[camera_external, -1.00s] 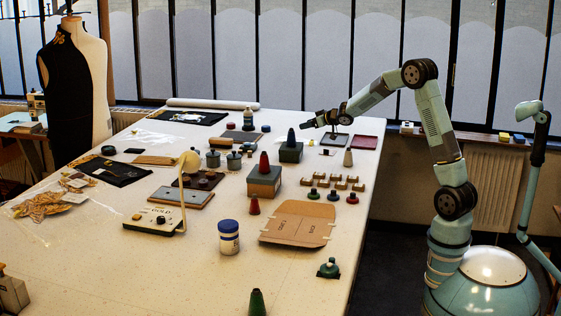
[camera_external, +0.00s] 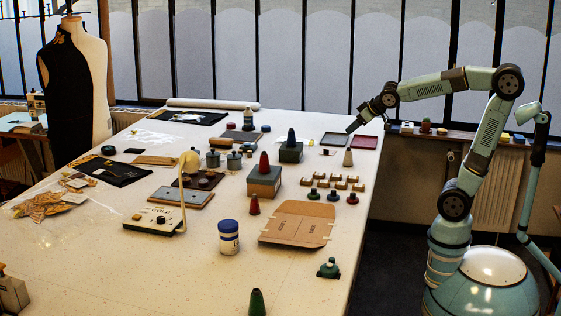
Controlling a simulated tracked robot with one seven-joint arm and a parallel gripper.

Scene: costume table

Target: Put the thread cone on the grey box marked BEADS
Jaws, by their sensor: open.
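Several cones stand on the table. A beige cone (camera_external: 348,157) stands upright at the right edge. A dark cone (camera_external: 291,136) is on a dark grey-green box (camera_external: 290,154). A red cone (camera_external: 264,163) is on a brown box with a grey-green top (camera_external: 263,183). Another red cone (camera_external: 254,206) and a green cone (camera_external: 257,303) stand on the table. I cannot read BEADS on any box or tell which cone is meant. My gripper (camera_external: 352,128) is open and empty, above the beige cone, pointing down-left and apart from it.
A dark red tray (camera_external: 364,142) and a grey tray (camera_external: 335,139) lie near the gripper. Several small brown boxes (camera_external: 340,185) and spools (camera_external: 314,194) are in front of the beige cone. The front right table is mostly clear.

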